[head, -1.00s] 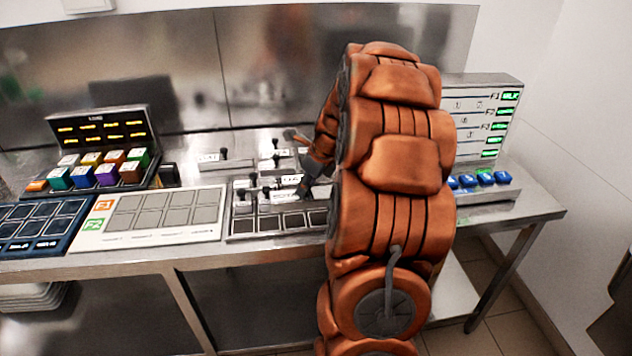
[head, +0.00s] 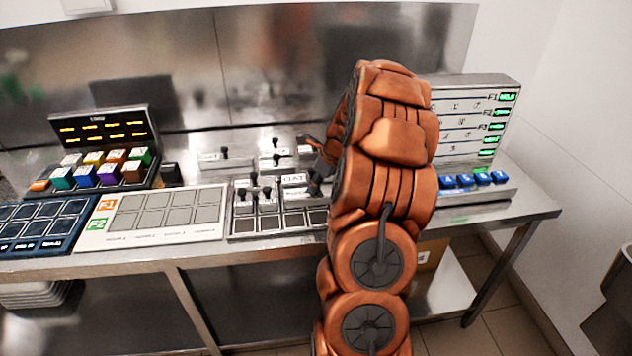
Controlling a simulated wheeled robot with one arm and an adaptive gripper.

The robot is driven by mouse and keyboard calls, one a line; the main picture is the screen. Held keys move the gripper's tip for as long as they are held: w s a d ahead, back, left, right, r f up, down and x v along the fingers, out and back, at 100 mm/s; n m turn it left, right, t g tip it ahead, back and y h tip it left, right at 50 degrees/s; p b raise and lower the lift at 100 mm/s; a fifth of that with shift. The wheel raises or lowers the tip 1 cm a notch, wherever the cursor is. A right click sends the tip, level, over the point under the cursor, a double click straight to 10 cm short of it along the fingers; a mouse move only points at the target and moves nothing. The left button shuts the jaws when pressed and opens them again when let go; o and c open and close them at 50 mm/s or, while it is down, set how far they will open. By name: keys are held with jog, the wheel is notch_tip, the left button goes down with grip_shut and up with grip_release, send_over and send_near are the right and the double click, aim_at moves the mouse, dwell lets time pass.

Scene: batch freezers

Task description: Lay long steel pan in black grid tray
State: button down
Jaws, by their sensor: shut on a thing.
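The black grid tray (head: 262,225) lies on the steel counter in front of my arm, with a front row of dark empty cells showing. Small steel pans (head: 243,207) with black knobs stand in its left back cells. My gripper (head: 316,187) is at the tray's right back part, shut, with its fingers partly hidden by my orange arm. A steel pan with a white label reading OAT (head: 293,179) is right at the fingers and appears to be held. Its right end is hidden, and I cannot tell whether it touches the tray.
More knobbed steel pans (head: 225,160) stand behind the tray. A white grid board (head: 105,238), a dark blue tray (head: 35,228) and a rack of coloured blocks (head: 98,165) are to the left. A display panel with blue blocks (head: 470,182) is at the right.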

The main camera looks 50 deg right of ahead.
jog(key=c, duration=1)
grip_release()
jog(key=shift+f, duration=0.1)
jog(key=shift+o, duration=0.2)
jog(key=b+v, duration=0.2)
jog(key=v, duration=1)
jog(key=shift+b, duration=0.4)
jog(key=s+a+r+n+g, duration=0.1)
jog(key=s+a+n+g, duration=0.1)
jog(key=a+n, duration=0.8)
jog(key=s+a+n+g, duration=0.1)
jog(key=s+a+n, duration=0.3)
jog(key=a, duration=1.2)
jog(key=s+a+f+n+g, duration=0.1)
jog(key=s+a+f+n, duration=0.1)
jog(key=s+a+n, duration=0.4)
jog(key=s+a+f+n+g+h, duration=0.1)
jog(key=s+a+n, duration=0.5)
jog(key=s+n, duration=0.6)
jog(key=shift+s+a+f+n+g, duration=0.35)
jog(key=shift+s+f+g, duration=0.25)
jog(key=shift+s+f, duration=0.2)
